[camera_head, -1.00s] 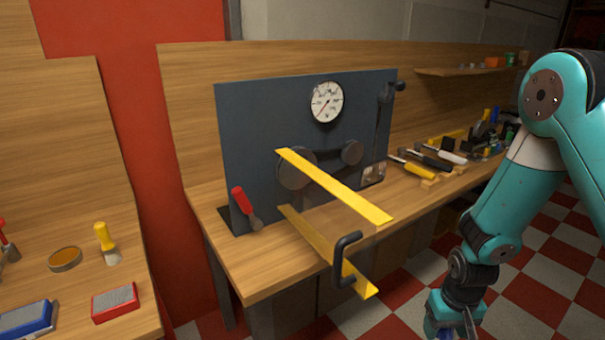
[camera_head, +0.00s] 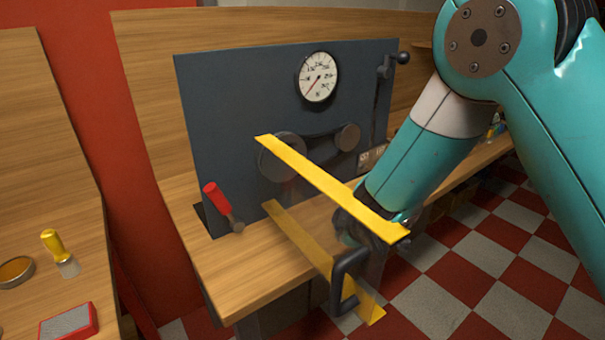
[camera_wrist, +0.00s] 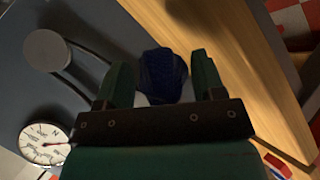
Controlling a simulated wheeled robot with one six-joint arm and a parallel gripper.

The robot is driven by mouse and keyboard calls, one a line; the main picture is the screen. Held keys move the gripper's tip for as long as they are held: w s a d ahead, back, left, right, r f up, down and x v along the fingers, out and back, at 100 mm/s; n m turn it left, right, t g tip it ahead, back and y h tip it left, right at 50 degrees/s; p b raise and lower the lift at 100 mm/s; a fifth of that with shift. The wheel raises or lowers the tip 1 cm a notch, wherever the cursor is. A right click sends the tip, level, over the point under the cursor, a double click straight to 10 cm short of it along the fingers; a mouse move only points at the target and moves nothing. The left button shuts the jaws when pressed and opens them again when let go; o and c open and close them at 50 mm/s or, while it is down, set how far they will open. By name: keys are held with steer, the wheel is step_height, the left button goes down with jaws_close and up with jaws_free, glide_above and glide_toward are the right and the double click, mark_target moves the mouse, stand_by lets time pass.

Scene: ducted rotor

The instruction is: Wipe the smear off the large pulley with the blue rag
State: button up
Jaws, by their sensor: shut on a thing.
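The large pulley (camera_head: 275,167), a dark grey disc on the upright panel, is crossed by the upper yellow bar in the head view. I cannot make out a smear on it. In the wrist view my gripper (camera_wrist: 160,65) is shut on the blue rag (camera_wrist: 162,85), a dark crumpled bundle between the fingers. In the head view my wrist is in front of the panel, right of the large pulley and partly behind the yellow bar. The small pulley (camera_head: 347,137) stands to the right, joined by a dark belt. The rag is hidden in the head view.
Two yellow bars (camera_head: 330,183) with a black handle (camera_head: 349,280) jut out in front of the pulleys. A dial gauge (camera_head: 318,77) sits above, a lever (camera_head: 385,75) at right.

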steer(key=w+a+r+n+t+y+b, duration=0.1)
steer(key=a+r+n+t+y, duration=0.25)
steer(key=a+r+y, duration=0.3)
steer(key=n+t+y, duration=0.1)
steer(key=n+y, duration=0.1)
glide_toward(274, 150)
steer(key=shift+m, duration=0.25)
steer(key=shift+p+x, duration=2.7)
steer(key=shift+p, duration=0.75)
steer(key=shift+p+x, duration=0.5)
steer(key=shift+x, duration=0.45)
